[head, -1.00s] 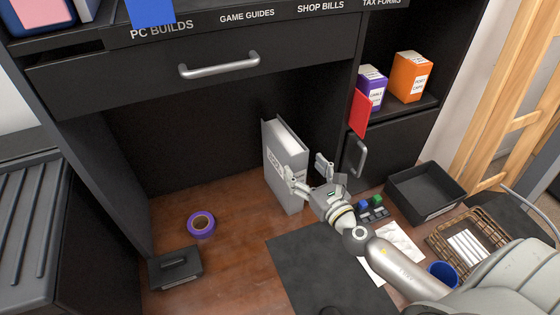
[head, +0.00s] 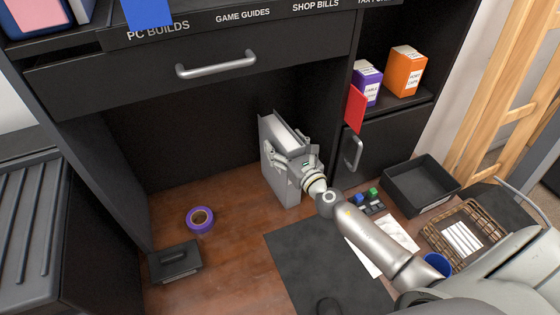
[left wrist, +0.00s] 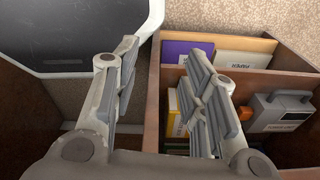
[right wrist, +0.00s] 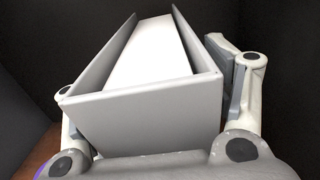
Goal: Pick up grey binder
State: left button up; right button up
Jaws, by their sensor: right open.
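The grey binder (head: 275,165) stands upright on the brown desk, near the back under the drawer. In the right wrist view the binder (right wrist: 145,112) fills the middle, its spine facing me and white pages between its covers. My right gripper (head: 289,155) is open at the binder's near side. In the right wrist view its fingers lie on either side of the binder, with the right finger close to the cover; contact is not clear. My left gripper (left wrist: 165,85) is open and empty, away from the binder, above a wooden box with compartments (left wrist: 152,110).
A purple tape roll (head: 200,220) and a black box (head: 175,262) are on the left of the desk. A dark mat (head: 325,265) lies in front. A black tray (head: 420,185), wicker basket (head: 465,235) and blue cup (head: 437,263) are at right. The drawer handle (head: 216,65) sticks out above.

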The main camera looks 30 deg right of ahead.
jog(key=shift+c, duration=0.2)
grip_shut()
jog(key=shift+r, duration=0.1)
jog(key=shift+r, duration=0.1)
